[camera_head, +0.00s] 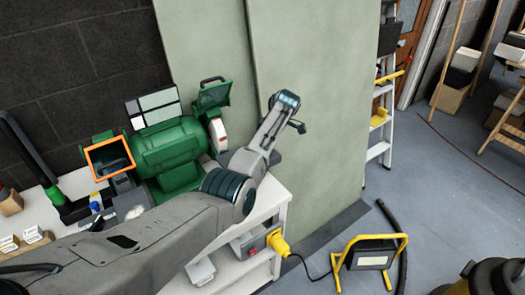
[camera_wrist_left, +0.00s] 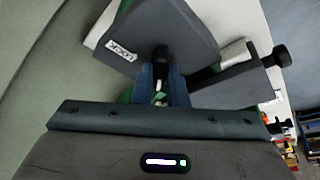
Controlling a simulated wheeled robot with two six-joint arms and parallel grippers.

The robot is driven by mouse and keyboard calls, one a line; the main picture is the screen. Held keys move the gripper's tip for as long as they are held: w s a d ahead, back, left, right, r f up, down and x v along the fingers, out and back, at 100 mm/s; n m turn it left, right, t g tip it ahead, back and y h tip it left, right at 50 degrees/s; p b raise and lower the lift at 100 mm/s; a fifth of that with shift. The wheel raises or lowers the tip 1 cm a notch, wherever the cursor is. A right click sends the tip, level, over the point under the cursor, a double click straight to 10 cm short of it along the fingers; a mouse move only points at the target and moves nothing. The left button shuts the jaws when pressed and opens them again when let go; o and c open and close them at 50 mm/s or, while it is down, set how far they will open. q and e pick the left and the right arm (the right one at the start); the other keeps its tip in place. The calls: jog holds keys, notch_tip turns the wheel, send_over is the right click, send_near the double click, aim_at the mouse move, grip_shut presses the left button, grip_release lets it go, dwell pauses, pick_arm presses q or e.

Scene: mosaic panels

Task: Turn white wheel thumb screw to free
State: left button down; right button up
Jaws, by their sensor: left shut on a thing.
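In the left wrist view, the two fingers of my left gripper (camera_wrist_left: 164,84) are shut on a black thumb screw (camera_wrist_left: 161,53). Its black head shows between the fingertips; its turn angle cannot be told. It is beside a dark grey plate (camera_wrist_left: 178,32) with a white "LOCK" label (camera_wrist_left: 122,50). In the head view, a green bench grinder (camera_head: 168,150) stands on the bench, with a white wheel (camera_head: 218,134) at its right end. My left arm reaches in front of the grinder's right side, and its fingers are hidden there. My right gripper is not in view.
A second black knob (camera_wrist_left: 278,56) sticks out at the right in the left wrist view. The white bench (camera_head: 268,198) carries a yellow plug (camera_head: 278,242) on its side. A green-grey panel (camera_head: 315,110) stands close behind my left arm. A yellow work light (camera_head: 370,258) is on the floor.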

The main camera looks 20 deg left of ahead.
pick_arm(q)
jog(key=shift+n+b, duration=0.3)
dwell(0.4)
jog(key=c, duration=1.4)
grip_release()
jog(key=shift+c, duration=0.2)
jog(key=b+v, duration=0.3)
jog(key=v, duration=0.7)
jog(key=shift+r, duration=0.4)
jog(key=shift+w+d, duration=0.1)
jog(key=shift+w, duration=0.05)
